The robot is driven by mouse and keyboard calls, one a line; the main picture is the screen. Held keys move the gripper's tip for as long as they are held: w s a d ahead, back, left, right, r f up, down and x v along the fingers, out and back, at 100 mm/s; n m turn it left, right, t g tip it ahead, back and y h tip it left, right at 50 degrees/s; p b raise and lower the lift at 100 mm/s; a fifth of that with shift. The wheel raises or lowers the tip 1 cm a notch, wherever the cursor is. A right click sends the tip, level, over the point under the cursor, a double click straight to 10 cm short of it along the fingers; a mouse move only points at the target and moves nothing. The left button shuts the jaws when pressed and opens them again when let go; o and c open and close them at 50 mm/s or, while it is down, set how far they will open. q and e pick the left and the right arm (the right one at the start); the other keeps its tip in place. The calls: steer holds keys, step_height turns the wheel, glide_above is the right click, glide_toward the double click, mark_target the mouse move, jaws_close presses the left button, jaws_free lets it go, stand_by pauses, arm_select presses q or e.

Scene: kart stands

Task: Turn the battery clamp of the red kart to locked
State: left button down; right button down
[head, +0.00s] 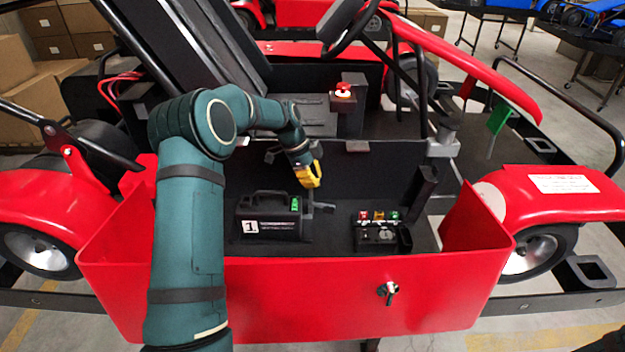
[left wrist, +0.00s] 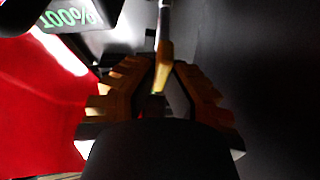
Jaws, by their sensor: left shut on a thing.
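The red kart's front compartment (head: 300,300) holds a black battery (head: 268,222) with a carry handle, a label "1" and a small green display. The battery clamp (head: 323,206), a dark grey part, is just right of the battery. My left gripper (head: 310,183), with yellow fingers, reaches down to it from above and behind. The battery's green display (left wrist: 68,14) shows "100%", partly cut off. My right gripper is not in view.
A switch box (head: 378,232) with red, yellow and green parts sits right of the clamp. The red front panel bears a key-like latch (head: 388,291). A red knob (head: 343,90) on a post and the steering wheel (head: 347,22) stand behind. The battery is close beside my gripper.

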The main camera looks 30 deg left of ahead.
arm_select(q)
steer(key=shift+s+d+f+m+g, duration=0.15)
steer(key=shift+m+g, duration=0.25)
steer(key=shift+m, duration=0.6)
steer(key=c, duration=1)
jaws_free()
step_height(320, 180, up, 10)
steer(key=shift+r, duration=0.1)
